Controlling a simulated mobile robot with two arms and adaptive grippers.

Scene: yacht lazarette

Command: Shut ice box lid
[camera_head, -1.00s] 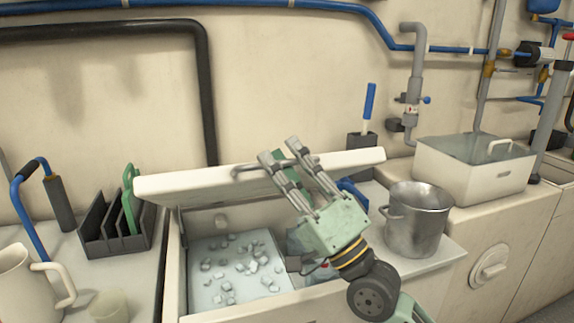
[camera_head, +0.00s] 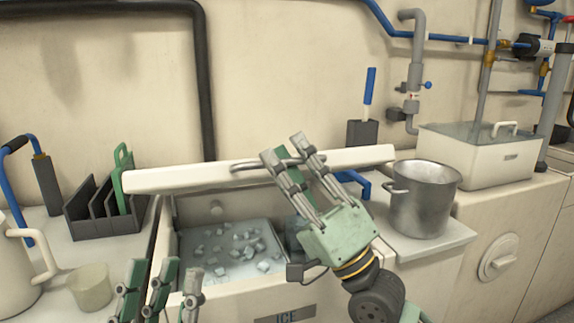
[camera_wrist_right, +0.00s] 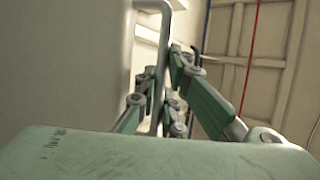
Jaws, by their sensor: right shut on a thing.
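The ice box (camera_head: 287,317), labelled ICE, has its white lid (camera_head: 200,178) raised and tilted up at the back, its edge facing me. A grey bar handle (camera_head: 243,167) runs along the lid edge. My right gripper (camera_head: 287,150) reaches up across the lid, its fingers shut around the handle. In the right wrist view, the handle (camera_wrist_right: 165,60) passes between the fingers, next to the pale lid face (camera_wrist_right: 65,60). Ice cubes (camera_head: 235,250) lie inside the box. My left gripper (camera_head: 163,270) is low at the front left, fingers apart and pointing up, empty.
A steel pot (camera_head: 422,205) stands close right of the lid. A blue-handled tool in a dark holder (camera_head: 362,133) is behind it. A dark rack with a green board (camera_head: 105,205), a cup (camera_head: 90,288) and a pitcher (camera_head: 15,265) are on the left.

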